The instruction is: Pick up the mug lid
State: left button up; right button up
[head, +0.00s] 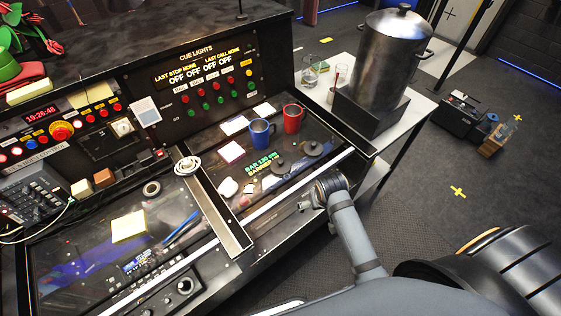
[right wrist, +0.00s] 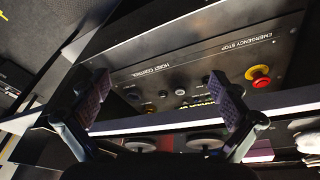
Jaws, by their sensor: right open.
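Two dark round lids with raised knobs, a left lid (head: 277,166) and a right lid (head: 313,149), lie apart on the desk in front of a blue mug (head: 260,132) and a red mug (head: 293,119). In the right wrist view two round lids, (right wrist: 140,146) and (right wrist: 206,141), show partly at the lower edge. My right gripper (head: 306,203) is off the desk's front edge, short of the lids. In the wrist view my right gripper (right wrist: 163,98) is open, with nothing between its fingers. My left gripper is not in view.
A front panel with a red emergency stop button (right wrist: 260,76) faces my right gripper. A pale front rail (head: 297,187) edges the desk. A raised dark divider (head: 218,210) stands left of the lids. A large metal urn (head: 392,62) stands on a white table at the right.

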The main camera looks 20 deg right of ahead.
jog(key=w+a+r+m, duration=0.2)
jog(key=w+a+r, duration=0.2)
jog(key=w+r, duration=0.5)
jog(key=m+g+p, duration=0.1)
jog(key=m+p, duration=0.1)
send_near(281, 161)
jog(key=f, duration=0.2)
jog(key=w+f, duration=0.1)
jog(key=f, duration=0.1)
jog(key=shift+d+f, duration=0.1)
jog(key=shift+d, duration=0.2)
jog(key=shift+w+f, duration=0.1)
jog(key=shift+f, duration=0.3)
jog(key=shift+f+p, duration=0.25)
jog(key=shift+p, duration=0.25)
notch_tip(281, 161, down, 4)
jog(key=shift+w+d+r+p, duration=0.1)
jog(key=shift+w+d+p, duration=0.1)
jog(key=shift+p, duration=0.3)
jog(key=shift+w+f, duration=0.1)
jog(key=shift+f, duration=0.3)
jog(key=c, duration=1.1)
